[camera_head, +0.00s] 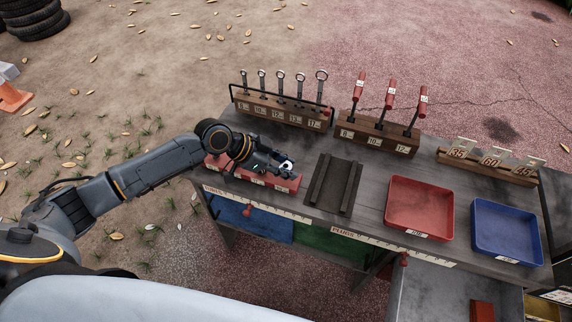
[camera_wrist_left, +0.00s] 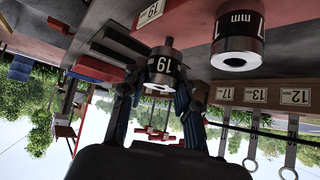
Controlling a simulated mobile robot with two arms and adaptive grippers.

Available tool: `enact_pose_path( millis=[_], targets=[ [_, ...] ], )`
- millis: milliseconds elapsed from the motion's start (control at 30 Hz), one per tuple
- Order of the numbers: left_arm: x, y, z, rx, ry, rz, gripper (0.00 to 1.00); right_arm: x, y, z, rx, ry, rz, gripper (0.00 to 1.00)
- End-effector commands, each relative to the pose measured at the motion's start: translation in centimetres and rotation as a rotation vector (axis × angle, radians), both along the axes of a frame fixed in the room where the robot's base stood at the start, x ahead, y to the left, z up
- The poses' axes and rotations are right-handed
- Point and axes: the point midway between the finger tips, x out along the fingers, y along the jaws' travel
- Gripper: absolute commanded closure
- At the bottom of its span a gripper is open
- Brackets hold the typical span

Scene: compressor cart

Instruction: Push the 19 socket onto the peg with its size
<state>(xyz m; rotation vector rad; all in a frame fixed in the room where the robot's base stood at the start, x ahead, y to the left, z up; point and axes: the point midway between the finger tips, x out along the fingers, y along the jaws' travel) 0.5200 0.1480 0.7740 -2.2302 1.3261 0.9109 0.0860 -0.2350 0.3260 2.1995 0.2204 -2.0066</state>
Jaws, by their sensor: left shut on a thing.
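The 19 socket (camera_wrist_left: 164,68), a steel cylinder with a dark band and white label, sits between the fingers of my left gripper (camera_wrist_left: 160,88). In the head view the left gripper (camera_head: 276,164) holds the socket (camera_head: 287,165) over the right part of the red peg block (camera_head: 288,184). In the wrist view, turned upside down, a short grey peg (camera_wrist_left: 168,42) shows between the socket and the block, near the 19 label (camera_wrist_left: 150,12). How deep the peg sits in the socket I cannot tell. My right gripper is out of view.
Another socket (camera_wrist_left: 237,45), its label ending in 7 mm, stands on the block beside it. Behind are a wrench rack (camera_head: 283,109) and a red-handled tool rack (camera_head: 378,131). A dark grooved tray (camera_head: 336,184), red bin (camera_head: 420,205) and blue bin (camera_head: 507,228) lie right.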

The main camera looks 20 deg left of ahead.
Motion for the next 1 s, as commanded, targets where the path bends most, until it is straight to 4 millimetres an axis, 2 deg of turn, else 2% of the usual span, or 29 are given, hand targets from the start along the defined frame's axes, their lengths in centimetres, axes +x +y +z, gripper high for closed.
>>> enact_pose_path(
  millis=[633, 667, 767, 800, 1000],
  targets=[
    [0.0, 0.0, -1.7, -0.001, 0.000, 0.001, 1.00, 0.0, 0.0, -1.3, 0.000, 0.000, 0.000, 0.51],
    [0.0, 0.0, -1.7, -0.001, 0.000, 0.001, 0.67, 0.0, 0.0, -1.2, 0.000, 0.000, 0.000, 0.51],
    [0.0, 0.0, -1.6, -0.001, 0.000, 0.001, 0.47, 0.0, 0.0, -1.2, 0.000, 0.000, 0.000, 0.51],
    [0.0, 0.0, -1.6, -0.001, 0.000, 0.001, 0.43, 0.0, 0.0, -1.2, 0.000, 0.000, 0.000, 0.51],
    [0.0, 0.0, -1.6, 0.000, 0.000, 0.000, 0.43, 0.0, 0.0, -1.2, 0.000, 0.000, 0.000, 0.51]
  ],
)
